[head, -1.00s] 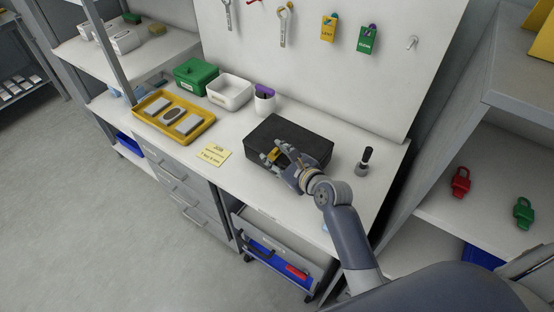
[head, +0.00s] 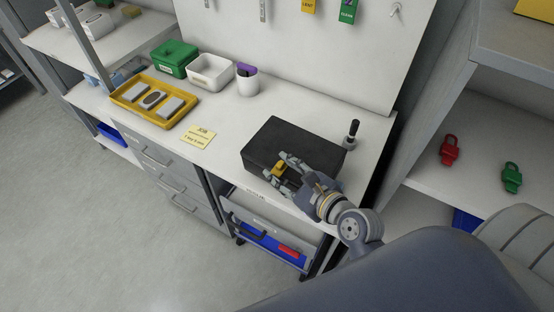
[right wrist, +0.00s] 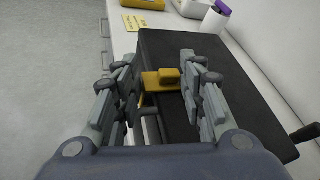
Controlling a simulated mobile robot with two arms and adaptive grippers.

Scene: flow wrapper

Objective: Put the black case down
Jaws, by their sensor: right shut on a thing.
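The black case (head: 290,140) is a flat dark box with a yellow handle on its front side. It is over the right part of the white worktop, near the front edge. I cannot tell for sure whether its underside touches the worktop. My right gripper (head: 284,167) is at the case's front, shut on its yellow handle. The right wrist view shows the fingers on both sides of the yellow handle (right wrist: 162,78), with the dark lid (right wrist: 215,85) stretching beyond. My left gripper is not in view.
A black-handled tool (head: 351,134) stands just right of the case. A yellow note (head: 198,138) lies to the left. Farther left are a yellow tray (head: 125,102), a green box (head: 175,58), a white bin (head: 210,72) and a white cup (head: 247,86).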

